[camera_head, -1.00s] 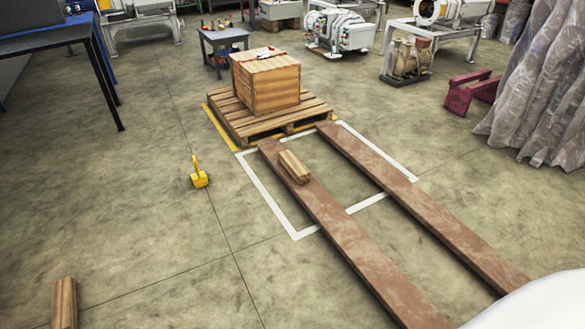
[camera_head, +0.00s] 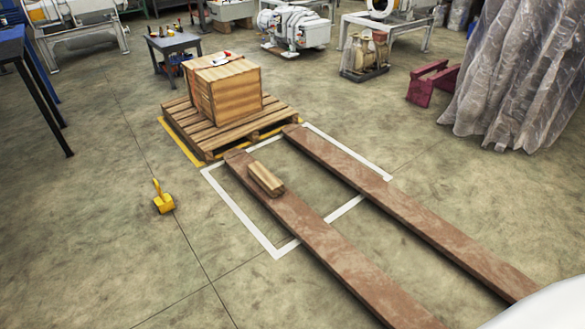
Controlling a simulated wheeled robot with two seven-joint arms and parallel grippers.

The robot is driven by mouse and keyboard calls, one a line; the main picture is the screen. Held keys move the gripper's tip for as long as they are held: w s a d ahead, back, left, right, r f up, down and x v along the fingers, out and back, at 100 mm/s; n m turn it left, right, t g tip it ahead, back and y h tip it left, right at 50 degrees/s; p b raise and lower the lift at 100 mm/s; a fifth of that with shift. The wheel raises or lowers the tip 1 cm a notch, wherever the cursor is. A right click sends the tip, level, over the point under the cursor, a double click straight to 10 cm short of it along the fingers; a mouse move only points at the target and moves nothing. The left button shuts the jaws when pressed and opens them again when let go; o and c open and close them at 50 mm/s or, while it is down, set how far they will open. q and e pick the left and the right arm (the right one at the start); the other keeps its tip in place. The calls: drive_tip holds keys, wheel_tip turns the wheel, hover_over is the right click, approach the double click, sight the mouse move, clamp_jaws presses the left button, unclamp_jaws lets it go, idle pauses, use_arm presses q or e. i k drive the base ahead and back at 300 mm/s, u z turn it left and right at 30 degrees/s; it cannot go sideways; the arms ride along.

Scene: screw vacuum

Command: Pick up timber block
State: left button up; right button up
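A timber block (camera_head: 266,178) lies on the left one of two long brown beams, close to the beam's far end. It is short and light brown, and lies roughly along the beam. Neither of my grippers shows in the head view.
The left beam (camera_head: 318,246) and right beam (camera_head: 395,205) run from the front toward a pallet (camera_head: 188,130) bearing a wooden crate (camera_head: 226,88). A yellow object (camera_head: 163,200) stands on the floor. Plastic sheeting (camera_head: 515,85) hangs at right.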

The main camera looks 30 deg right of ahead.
sight(266, 180)
drive_tip(key=z, duration=0.45)
drive_tip(key=i, duration=2.55)
drive_tip(key=u, duration=0.5)
drive_tip(key=i, duration=0.4)
drive_tip(key=u, duration=0.2)
